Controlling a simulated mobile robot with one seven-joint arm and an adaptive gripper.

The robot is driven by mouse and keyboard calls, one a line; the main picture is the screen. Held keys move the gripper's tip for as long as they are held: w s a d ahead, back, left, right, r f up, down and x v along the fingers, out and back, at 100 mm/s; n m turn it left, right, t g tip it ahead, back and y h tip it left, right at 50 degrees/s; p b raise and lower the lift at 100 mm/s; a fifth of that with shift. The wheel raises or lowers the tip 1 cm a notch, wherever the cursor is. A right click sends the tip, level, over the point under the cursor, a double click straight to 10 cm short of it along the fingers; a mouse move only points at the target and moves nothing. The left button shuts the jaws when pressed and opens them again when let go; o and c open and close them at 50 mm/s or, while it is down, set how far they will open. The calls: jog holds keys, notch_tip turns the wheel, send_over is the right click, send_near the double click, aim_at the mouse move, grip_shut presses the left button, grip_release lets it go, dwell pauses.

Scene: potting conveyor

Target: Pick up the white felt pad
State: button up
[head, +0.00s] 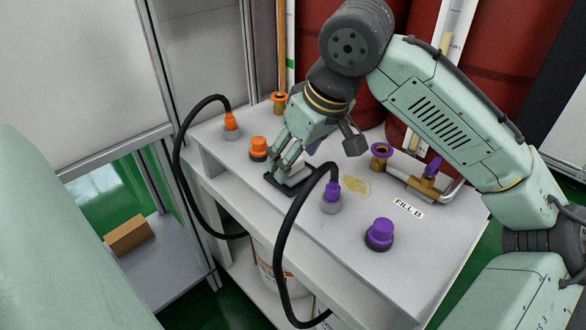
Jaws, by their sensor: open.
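My gripper (284,172) points down over a small black tray (273,184) near the front edge of the white bench. Its jaws are open, with the fingertips low at the tray. A pale patch (298,176) shows inside the tray beside the fingers; it may be the white felt pad, but the fingers cover much of it. I cannot tell whether the fingers touch it.
An orange-capped fitting (258,147) stands close left of my gripper. A purple hose coupling (331,196) with a black hose stands close right. A yellowish puddle (356,185), a purple cap (380,233) and brass-and-purple pipework (425,180) lie farther right on the bench (350,255).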

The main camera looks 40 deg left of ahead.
jog(key=shift+a+f, duration=0.15)
jog(key=shift+f, duration=0.25)
jog(key=c, duration=1.1)
jog(key=shift+r, duration=0.1)
jog(key=shift+c, duration=0.2)
notch_tip(320, 180, up, 4)
jog(key=shift+f, duration=0.2)
jog(key=s+d+r, duration=0.1)
jog(key=s+d, duration=0.7)
jog(key=s, duration=0.5)
jog(key=shift+s+d, duration=0.15)
jog(key=shift+s, duration=0.2)
jog(key=shift+r, duration=0.1)
